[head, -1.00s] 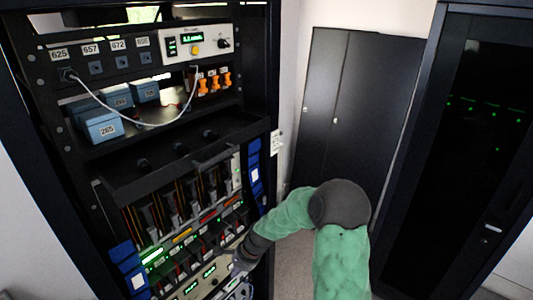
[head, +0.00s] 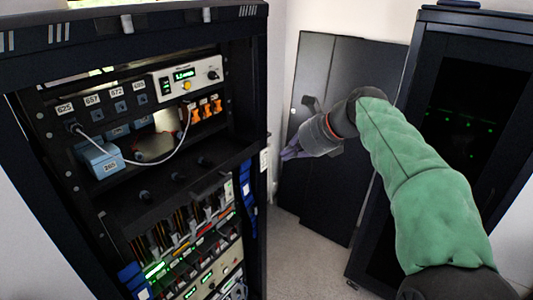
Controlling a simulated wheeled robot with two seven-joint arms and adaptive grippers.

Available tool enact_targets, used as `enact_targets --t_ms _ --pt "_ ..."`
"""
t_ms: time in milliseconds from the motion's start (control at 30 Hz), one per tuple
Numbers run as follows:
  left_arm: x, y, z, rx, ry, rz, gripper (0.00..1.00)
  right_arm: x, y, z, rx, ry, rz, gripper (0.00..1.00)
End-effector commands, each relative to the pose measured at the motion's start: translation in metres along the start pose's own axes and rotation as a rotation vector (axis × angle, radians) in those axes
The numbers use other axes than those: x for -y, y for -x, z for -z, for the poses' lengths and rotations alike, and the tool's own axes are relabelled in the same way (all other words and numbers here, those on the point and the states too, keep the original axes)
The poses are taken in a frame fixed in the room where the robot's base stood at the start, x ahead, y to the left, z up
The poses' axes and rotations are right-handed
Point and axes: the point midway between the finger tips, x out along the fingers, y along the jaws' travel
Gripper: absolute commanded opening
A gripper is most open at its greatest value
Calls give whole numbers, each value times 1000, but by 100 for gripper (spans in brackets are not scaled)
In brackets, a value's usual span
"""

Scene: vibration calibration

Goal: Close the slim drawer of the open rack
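My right gripper (head: 289,153) is in the air to the right of the rack, pointing left and apart from the drawer. Its fingers are small and dark, so I cannot tell whether they are open. My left gripper is not in view.
A blue box (head: 99,160) with a cable sits on the shelf above the drawer. Lit modules (head: 199,280) fill the rack below it. A dark cabinet (head: 345,90) stands behind my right arm, and a closed rack (head: 470,95) stands at the right. Floor (head: 310,245) between them is clear.

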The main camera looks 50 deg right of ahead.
Motion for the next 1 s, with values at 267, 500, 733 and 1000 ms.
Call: enact_targets --t_ms 267,500,733,1000 --pt "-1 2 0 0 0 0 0 -1 -42 1 -3 1 -6 0" --pt "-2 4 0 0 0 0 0 -1 -87 1 -3 3 -5 0" --pt "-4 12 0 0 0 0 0 -1 -114 -17 -1 5 -3 0" --pt "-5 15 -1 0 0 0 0 0 -126 -28 -1 3 0 0"
